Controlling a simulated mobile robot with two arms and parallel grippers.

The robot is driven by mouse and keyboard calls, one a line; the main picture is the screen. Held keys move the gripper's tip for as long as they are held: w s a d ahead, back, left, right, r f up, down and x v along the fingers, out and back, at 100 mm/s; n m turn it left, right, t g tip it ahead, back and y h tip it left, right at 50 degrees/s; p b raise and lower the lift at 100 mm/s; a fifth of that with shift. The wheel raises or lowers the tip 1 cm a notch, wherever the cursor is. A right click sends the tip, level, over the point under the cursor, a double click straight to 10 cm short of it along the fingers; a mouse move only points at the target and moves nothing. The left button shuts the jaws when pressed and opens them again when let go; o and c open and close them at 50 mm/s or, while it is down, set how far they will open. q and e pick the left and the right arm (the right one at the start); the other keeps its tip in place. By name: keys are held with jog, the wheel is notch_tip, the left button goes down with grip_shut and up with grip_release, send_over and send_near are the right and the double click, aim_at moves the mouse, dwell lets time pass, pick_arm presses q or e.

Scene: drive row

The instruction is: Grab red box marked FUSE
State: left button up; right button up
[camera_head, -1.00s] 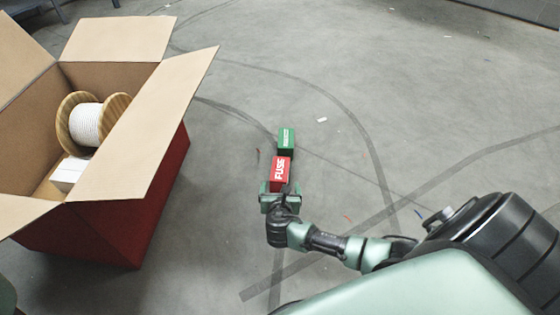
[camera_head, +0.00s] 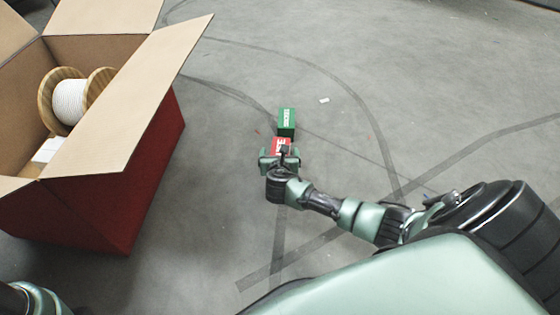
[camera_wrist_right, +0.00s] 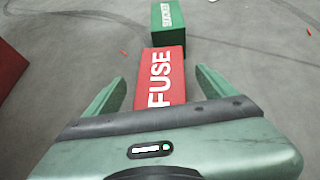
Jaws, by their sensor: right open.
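The red box marked FUSE (camera_head: 282,145) sits on the floor in the middle of the head view, its near part hidden by my right gripper. My right gripper (camera_head: 279,158) is open at its near end. In the right wrist view the red box (camera_wrist_right: 161,75) lies between and ahead of the two green fingers (camera_wrist_right: 160,88). A gap shows on each side, so it is not gripped. Part of my left arm shows at the lower left of the head view, but its gripper is out of view.
A green box (camera_head: 286,121) with white lettering stands right behind the red box; it also shows in the wrist view (camera_wrist_right: 168,24). A large open carton (camera_head: 125,95) holding a cable spool (camera_head: 70,101) and a white box stands at the left. Floor to the right is clear.

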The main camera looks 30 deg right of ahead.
jog(key=c, duration=1.7)
jog(key=shift+r, duration=0.1)
jog(key=shift+c, duration=0.2)
